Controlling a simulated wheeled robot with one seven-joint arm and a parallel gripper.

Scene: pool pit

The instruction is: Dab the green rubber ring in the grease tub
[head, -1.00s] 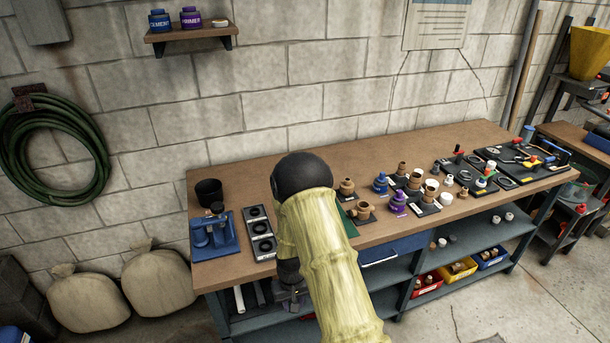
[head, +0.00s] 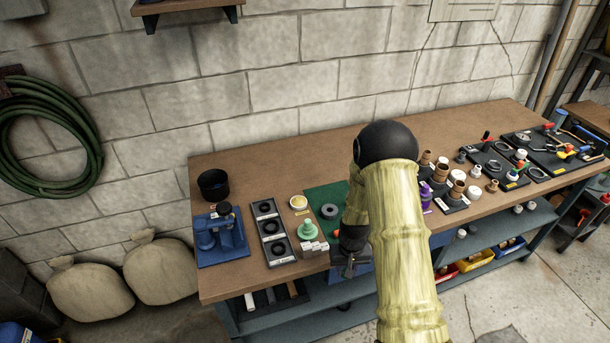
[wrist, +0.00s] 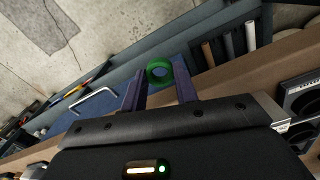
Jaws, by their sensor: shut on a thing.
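In the head view my gripper (head: 347,268) is partly hidden by my own arm, and the ring cannot be made out there. A small round tub with pale yellow content (head: 298,202), which looks like the grease tub, stands on the bench, behind a pale green stepped cone (head: 307,230). My gripper is to the right and front of the tub, apart from it.
A black tray with round wells (head: 272,234), a blue fixture (head: 220,238) and a black cup (head: 213,184) stand left of the tub. A green mat with a grey disc (head: 330,211) lies right of it. Fittings crowd the bench's right side. The bench's back strip is clear.

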